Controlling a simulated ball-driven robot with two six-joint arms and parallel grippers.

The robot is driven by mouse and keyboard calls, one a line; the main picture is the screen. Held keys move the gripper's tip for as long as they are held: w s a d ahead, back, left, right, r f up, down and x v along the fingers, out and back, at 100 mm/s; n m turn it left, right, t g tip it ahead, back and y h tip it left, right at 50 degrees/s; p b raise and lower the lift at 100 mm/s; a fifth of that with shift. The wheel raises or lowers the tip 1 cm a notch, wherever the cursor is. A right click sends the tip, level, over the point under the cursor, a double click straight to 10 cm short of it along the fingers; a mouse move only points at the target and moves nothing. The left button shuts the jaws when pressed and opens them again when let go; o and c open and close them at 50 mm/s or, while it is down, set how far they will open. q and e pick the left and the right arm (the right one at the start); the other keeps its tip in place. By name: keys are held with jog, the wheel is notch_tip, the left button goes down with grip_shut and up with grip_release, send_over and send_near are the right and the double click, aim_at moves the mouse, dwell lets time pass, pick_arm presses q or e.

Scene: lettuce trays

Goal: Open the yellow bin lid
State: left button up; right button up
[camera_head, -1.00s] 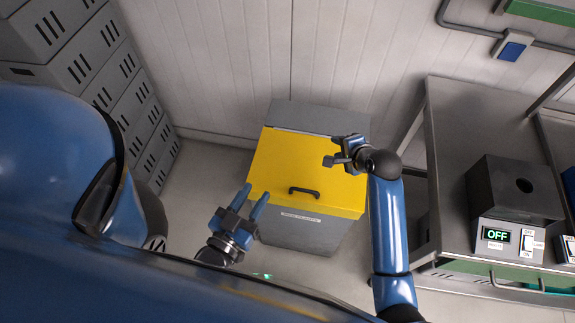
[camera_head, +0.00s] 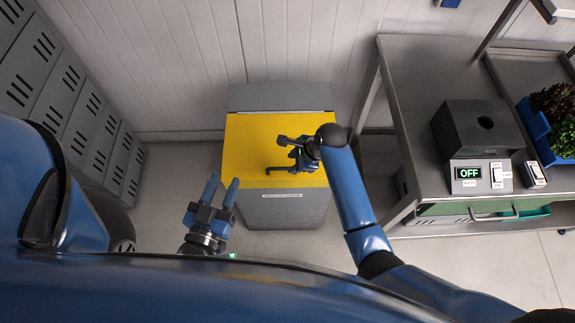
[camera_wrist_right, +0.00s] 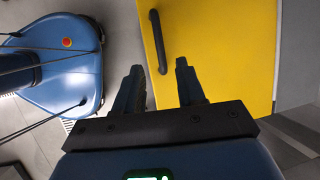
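The yellow lid (camera_head: 243,150) lies shut on the grey bin (camera_head: 287,212). Its dark bar handle (camera_head: 270,169) is near the front edge, partly covered by my right gripper in the head view. My right gripper (camera_head: 284,149) is over the lid, close to the handle. In the right wrist view my right gripper (camera_wrist_right: 158,80) is open and empty, and the handle (camera_wrist_right: 159,42) stands just ahead of its fingertips, roughly in line with the gap. Whether they touch is unclear. My left gripper (camera_head: 222,186) is open and empty, left of the bin's front.
A steel table (camera_head: 410,75) stands right of the bin, with a dark box (camera_head: 470,130) whose display reads OFF and a blue tray (camera_head: 540,135) of plants. Floor is free between crates and bin.

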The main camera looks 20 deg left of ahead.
aim_at(285, 168)
jog(key=shift+x, duration=2.85)
jog(key=shift+d, duration=0.1)
grip_shut()
